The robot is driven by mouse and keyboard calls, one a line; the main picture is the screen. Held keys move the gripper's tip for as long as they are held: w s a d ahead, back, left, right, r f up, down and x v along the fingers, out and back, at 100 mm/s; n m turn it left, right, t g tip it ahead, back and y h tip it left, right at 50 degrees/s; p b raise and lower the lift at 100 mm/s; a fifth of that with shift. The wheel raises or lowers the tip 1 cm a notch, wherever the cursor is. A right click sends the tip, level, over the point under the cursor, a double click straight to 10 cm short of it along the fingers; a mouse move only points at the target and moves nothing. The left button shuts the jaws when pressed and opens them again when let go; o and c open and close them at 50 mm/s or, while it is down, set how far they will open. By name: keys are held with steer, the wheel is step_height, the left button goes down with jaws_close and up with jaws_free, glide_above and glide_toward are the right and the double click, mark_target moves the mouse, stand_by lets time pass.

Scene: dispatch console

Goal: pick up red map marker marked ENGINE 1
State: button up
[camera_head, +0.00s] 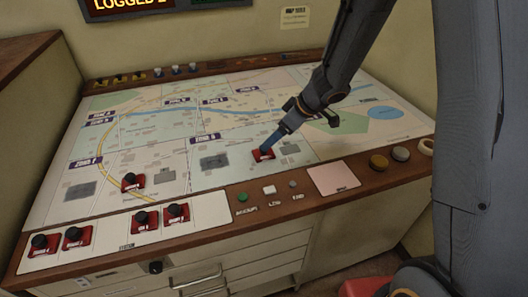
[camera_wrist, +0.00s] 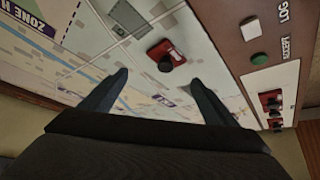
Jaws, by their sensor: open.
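A red map marker (camera_head: 263,155) with a dark knob lies on the map near the middle of the console, and its label is too small to read. It also shows in the wrist view (camera_wrist: 174,48), just beyond the fingertips and roughly between them. My gripper (camera_head: 268,145) is over this marker in the head view and hides part of it. In the wrist view my gripper (camera_wrist: 159,77) has its two fingers spread, with nothing between them. Another red marker (camera_head: 132,183) lies further left on the map. I cannot tell which marker reads ENGINE 1.
Several red markers stand on the white strip (camera_head: 110,235) along the front left. A green button (camera_head: 242,197), a white button (camera_head: 268,190) and a pink pad (camera_head: 333,179) lie on the wooden front edge. Small yellow and blue-white pieces line the back ledge.

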steer(key=shift+s+a+f+n+g, duration=0.3)
steer(key=shift+s+a+f, duration=0.1)
steer(key=shift+a+f, duration=0.1)
steer(key=shift+p+x, duration=0.45)
steer(key=shift+x, duration=3.3)
steer(key=shift+c, duration=0.2)
steer(key=c, duration=1.3)
